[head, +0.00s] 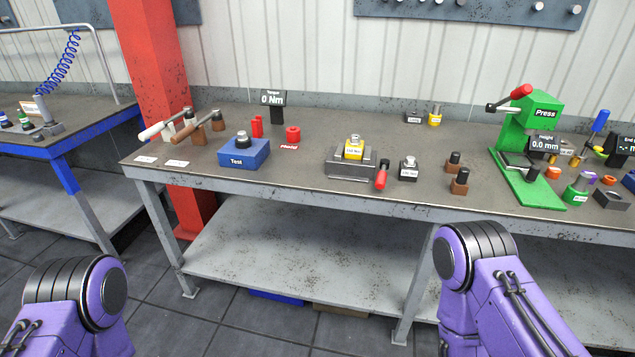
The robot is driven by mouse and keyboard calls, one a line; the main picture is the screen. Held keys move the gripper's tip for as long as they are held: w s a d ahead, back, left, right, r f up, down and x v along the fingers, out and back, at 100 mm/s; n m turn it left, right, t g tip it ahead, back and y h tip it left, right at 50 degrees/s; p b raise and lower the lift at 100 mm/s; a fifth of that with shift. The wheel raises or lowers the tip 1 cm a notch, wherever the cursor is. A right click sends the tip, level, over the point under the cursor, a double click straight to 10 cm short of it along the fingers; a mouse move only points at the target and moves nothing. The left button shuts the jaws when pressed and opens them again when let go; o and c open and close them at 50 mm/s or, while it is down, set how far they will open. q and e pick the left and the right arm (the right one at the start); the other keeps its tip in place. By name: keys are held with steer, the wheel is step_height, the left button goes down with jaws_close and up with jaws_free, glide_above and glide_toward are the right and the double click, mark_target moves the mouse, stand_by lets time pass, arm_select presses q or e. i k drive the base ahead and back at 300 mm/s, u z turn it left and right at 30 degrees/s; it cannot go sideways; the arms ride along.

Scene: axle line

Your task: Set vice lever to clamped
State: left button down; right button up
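The vice (345,171) is a dark grey block near the front middle of the workbench. A yellow-topped labelled part (354,149) sits at its top, between or on the jaws; I cannot tell how tightly it is held. The vice lever (382,176), with a red handle, is at the vice's right side and slants down toward the bench front. Neither of my grippers is in view. Only purple links of my arms show at the bottom left and bottom right, well short of the vice.
A black-and-white labelled part (408,169) stands close to the right of the lever. A blue Test block (243,154) is to the left, brown holders (459,181) and a green press (520,135) to the right. The bench's front edge (300,184) is just before the vice.

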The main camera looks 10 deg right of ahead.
mark_target(380, 184)
steer(key=i, duration=0.95)
steer(key=z, duration=0.75)
